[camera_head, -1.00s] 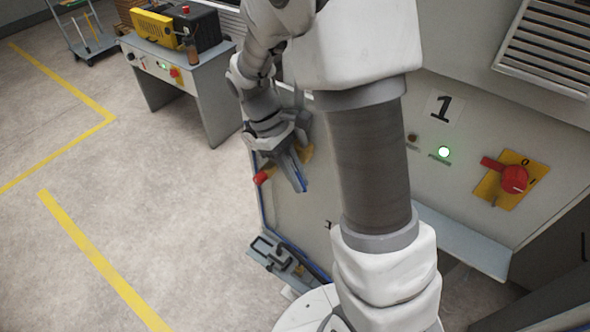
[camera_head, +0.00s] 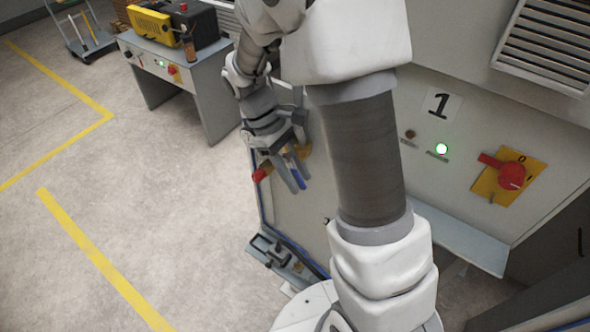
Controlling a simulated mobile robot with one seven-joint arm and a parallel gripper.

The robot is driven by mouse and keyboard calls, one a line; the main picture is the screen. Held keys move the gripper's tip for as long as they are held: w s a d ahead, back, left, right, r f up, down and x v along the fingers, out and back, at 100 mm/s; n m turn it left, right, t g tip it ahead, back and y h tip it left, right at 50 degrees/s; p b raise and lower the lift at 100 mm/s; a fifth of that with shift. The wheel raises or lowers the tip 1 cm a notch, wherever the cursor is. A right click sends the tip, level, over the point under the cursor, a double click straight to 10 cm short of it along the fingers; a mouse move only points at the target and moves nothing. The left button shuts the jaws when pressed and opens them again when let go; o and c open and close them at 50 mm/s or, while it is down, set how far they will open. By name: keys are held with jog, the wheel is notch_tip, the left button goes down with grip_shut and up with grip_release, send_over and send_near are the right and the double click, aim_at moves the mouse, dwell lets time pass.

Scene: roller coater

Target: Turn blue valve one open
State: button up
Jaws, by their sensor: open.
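My gripper (camera_head: 296,181) is left of centre, pointing down at the front of the machine cabinet, with its fingers apart. A narrow blue part (camera_head: 295,169), which looks like the blue valve's handle, shows between and along the fingers. A yellow piece (camera_head: 304,151) shows behind them. The fingers hide much of the valve, so I cannot tell whether they touch it or how far it is turned. A red-ended handle (camera_head: 262,171) sticks out just left of the fingers.
My arm covers the middle of the view. A grey bench (camera_head: 175,75) stands at the back left. The floor at left is clear.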

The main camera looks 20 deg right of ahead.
jog(key=v, duration=1.7)
jog(key=shift+w+r+b, duration=0.15)
jog(key=shift+r+b, duration=0.05)
jog(key=shift+b, duration=0.1)
